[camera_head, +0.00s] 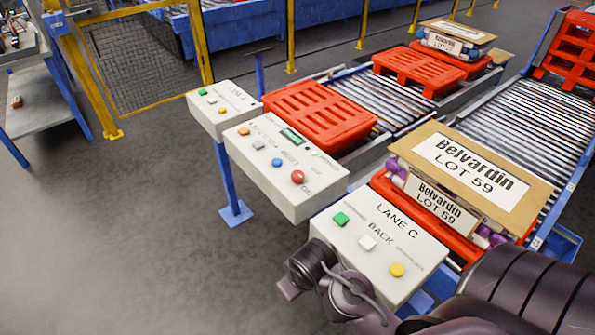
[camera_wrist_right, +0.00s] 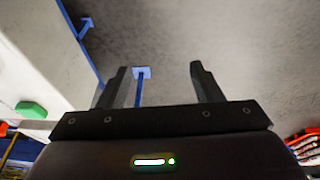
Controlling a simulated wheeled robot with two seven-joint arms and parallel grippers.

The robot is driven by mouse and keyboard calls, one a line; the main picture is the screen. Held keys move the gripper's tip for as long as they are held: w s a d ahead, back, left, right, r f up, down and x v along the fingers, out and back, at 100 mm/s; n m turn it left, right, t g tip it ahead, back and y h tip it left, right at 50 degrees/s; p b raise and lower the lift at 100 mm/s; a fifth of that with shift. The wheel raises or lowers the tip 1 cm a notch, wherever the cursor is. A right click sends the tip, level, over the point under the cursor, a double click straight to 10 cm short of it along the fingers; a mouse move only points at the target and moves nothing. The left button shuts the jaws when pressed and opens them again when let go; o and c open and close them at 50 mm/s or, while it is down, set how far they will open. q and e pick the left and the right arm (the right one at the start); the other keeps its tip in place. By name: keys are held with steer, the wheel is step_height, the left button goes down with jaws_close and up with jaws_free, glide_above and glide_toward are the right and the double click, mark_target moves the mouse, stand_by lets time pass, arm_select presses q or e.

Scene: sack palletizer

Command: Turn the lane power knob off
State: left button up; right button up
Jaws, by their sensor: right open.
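The middle white control box (camera_head: 262,180) carries orange, grey and blue buttons, a green display (camera_head: 291,136) and a red round control (camera_head: 298,177) with "ON" printed beside it. I cannot tell for certain which control is the lane power knob. My right gripper shows in the right wrist view (camera_wrist_right: 158,72), open and empty, with its fingers over bare floor. In the head view my right arm comes in from the bottom right, and its dark wrist end is at the front left edge of the LANE C box (camera_head: 385,225), apart from the middle box. My left gripper is out of view.
The LANE C box has green, white and yellow buttons; its green button (camera_wrist_right: 30,108) shows in the wrist view. A LANE A box (camera_head: 222,105) stands farther back. The floor at left is clear.

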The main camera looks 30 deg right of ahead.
steer(key=w+d+r+m, duration=0.1)
steer(key=w+d+r, duration=0.1)
steer(key=w+r, duration=0.15)
steer(key=m+h+p, duration=0.1)
steer(key=m+h, duration=0.2)
steer(key=m, duration=0.6)
glide_toward(298, 174)
steer(key=f, duration=0.2)
steer(key=x, duration=0.2)
steer(key=p+x, duration=0.1)
steer(key=x, duration=0.4)
steer(key=shift+w+d+r+p, duration=0.2)
steer(key=shift+w+p, duration=0.1)
steer(key=shift+p, duration=0.05)
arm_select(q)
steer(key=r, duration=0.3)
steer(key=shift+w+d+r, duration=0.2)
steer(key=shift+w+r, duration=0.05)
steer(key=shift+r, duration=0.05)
arm_select(e)
steer(key=shift+c, duration=0.3)
steer(key=c, duration=0.9)
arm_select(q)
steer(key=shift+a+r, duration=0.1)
arm_select(e)
steer(key=shift+n, duration=0.3)
